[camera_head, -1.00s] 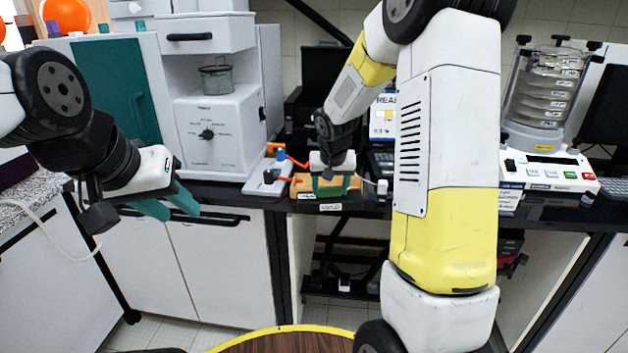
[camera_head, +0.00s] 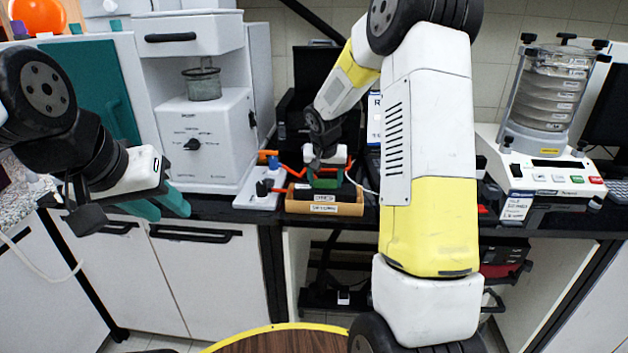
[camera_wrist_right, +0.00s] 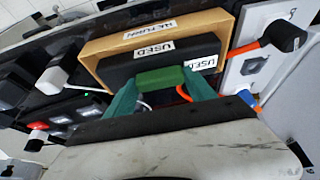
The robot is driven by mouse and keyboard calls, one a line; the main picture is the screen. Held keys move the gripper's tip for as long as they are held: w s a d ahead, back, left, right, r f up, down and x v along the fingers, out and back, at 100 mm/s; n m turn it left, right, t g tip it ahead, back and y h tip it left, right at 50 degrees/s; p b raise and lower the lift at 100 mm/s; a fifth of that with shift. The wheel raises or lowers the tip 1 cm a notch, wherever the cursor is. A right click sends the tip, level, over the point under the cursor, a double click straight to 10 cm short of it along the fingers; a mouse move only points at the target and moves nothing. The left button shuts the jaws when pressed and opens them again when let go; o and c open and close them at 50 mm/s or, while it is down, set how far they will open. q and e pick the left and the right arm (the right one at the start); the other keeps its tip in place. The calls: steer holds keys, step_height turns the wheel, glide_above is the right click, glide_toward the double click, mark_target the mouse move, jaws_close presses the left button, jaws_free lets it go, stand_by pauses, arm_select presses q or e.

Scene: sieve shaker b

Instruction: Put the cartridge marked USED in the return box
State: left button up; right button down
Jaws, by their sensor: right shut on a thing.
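My right gripper (camera_head: 325,172) is shut on the green handle (camera_wrist_right: 160,78) of a black cartridge (camera_wrist_right: 120,70). Labels reading USED show on the cartridge in the right wrist view. The tan return box (camera_head: 350,209), with a RETURN label, also shows in the right wrist view (camera_wrist_right: 98,47). The cartridge is at the box, within or just over its rim; I cannot tell whether it rests on the box floor. The gripper is above it. My left gripper (camera_head: 160,206) is open and empty, in front of the counter at the left.
A white base with a blue part and red-orange leads (camera_head: 258,198) stands just left of the box. A white instrument with a dial (camera_head: 205,140) is behind it. A sieve shaker (camera_head: 545,100) stands at the right. A thin pale cable runs beside the box.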

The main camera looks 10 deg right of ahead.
steer(key=shift+f, duration=1)
steer(key=shift+c, duration=1.6)
jaws_free()
steer(key=shift+f, duration=0.2)
steer(key=s+a+r+n+y, duration=0.1)
steer(key=s+a+r, duration=0.1)
steer(key=s+r, duration=1.55)
steer(key=s+a+r+n+t+y, duration=0.2)
steer(key=s, duration=1.3)
steer(key=shift+a+r+n, duration=0.2)
steer(key=shift+a+n, duration=0.1)
steer(key=shift+n, duration=0.1)
